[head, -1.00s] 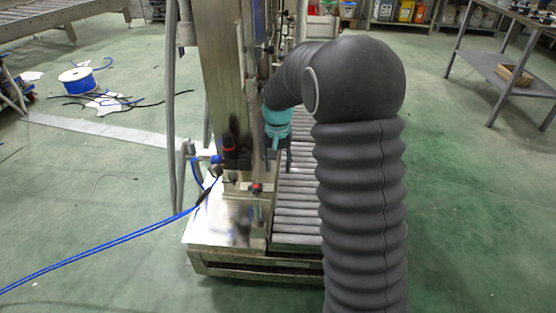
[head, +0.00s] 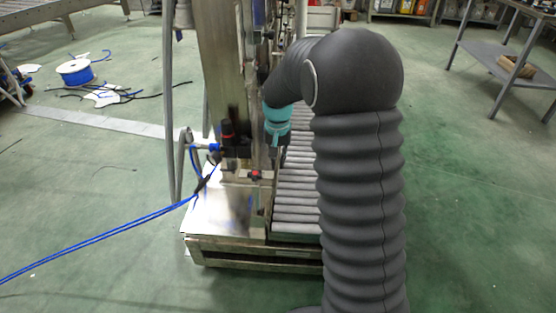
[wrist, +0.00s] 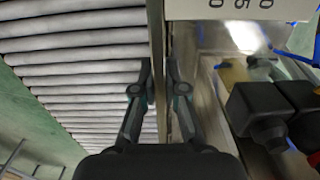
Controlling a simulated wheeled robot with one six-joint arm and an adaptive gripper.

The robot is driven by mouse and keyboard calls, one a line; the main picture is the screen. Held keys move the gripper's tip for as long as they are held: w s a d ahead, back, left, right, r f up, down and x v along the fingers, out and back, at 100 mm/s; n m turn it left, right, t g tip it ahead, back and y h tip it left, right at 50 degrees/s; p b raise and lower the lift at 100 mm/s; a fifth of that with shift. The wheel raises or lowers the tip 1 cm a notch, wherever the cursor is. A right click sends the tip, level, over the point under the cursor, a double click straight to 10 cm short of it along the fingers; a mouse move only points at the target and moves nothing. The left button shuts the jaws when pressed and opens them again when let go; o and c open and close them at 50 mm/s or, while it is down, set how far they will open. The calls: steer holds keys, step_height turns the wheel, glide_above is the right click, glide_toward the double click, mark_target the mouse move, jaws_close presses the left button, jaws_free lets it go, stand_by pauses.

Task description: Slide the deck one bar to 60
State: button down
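In the wrist view, a thin metal bar (wrist: 157,40) runs lengthwise between the two fingers of my gripper (wrist: 159,86). The fingers are drawn in close on both sides of the bar, with little or no gap visible. A white scale plate (wrist: 235,10) at the top edge is cut off; it shows dark digits including 0 and 5, and no pointer reading can be made out. In the head view, my gripper (head: 276,140) is down beside the column, partly hidden behind my arm and the machine parts.
A roller conveyor (head: 297,190) lies beside the bar. A steel column (head: 226,70) and black-and-red fittings (head: 230,138) stand to its left. Blue hoses (head: 100,236) trail to the left. A table (head: 500,45) stands at right. The green floor around is mostly open.

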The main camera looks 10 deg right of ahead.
steer(key=shift+a, duration=0.2)
steer(key=shift+w+a, duration=0.25)
steer(key=shift+a, duration=0.3)
stand_by(0.3)
steer(key=c, duration=1)
jaws_free()
steer(key=shift+c, duration=0.2)
